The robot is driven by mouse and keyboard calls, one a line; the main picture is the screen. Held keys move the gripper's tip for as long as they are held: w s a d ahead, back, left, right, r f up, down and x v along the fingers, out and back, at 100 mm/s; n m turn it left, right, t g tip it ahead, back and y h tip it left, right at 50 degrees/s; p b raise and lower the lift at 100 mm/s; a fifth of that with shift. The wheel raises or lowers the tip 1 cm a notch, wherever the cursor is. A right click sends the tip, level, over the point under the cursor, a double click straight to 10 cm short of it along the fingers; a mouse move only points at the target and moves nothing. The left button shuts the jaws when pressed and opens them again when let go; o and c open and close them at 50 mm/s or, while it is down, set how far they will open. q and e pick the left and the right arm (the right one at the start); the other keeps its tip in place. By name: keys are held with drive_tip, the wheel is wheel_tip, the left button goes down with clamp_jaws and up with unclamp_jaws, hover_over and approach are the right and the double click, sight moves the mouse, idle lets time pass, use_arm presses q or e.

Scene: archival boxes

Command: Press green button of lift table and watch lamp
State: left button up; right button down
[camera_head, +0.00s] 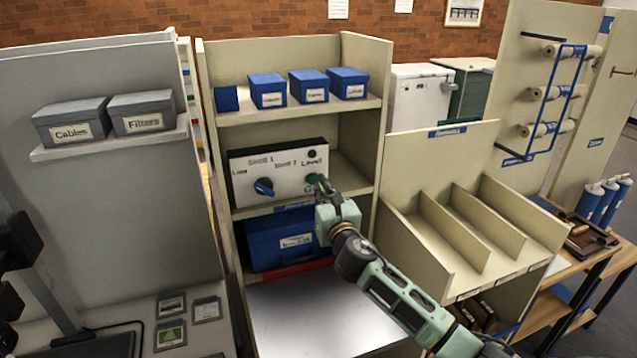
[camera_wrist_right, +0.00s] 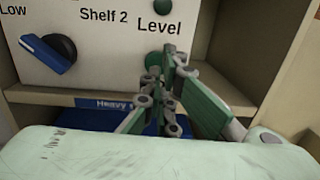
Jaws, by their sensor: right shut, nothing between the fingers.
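The white control panel (camera_head: 280,173) stands in the middle shelf bay, with a blue knob (camera_head: 264,187) at its left. The green button (camera_wrist_right: 152,60) is at the panel's lower right, partly hidden behind my fingers. A round dark green lamp (camera_head: 312,154) sits above it and looks unlit; the lamp also shows at the top of the wrist view (camera_wrist_right: 162,6). My right gripper (camera_head: 317,181) is shut and empty, its fingertips at the button; I cannot tell whether they touch it. The lift table's grey metal top (camera_head: 300,312) lies below.
A large blue box (camera_head: 275,243) sits below the panel, above a red edge. Small blue boxes (camera_head: 309,86) line the upper shelf. Grey boxes (camera_head: 70,122) stand at left. An empty divided rack (camera_head: 450,237) is to the right of my right arm.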

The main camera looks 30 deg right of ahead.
sight(313, 179)
drive_tip(key=shift+x, duration=1.15)
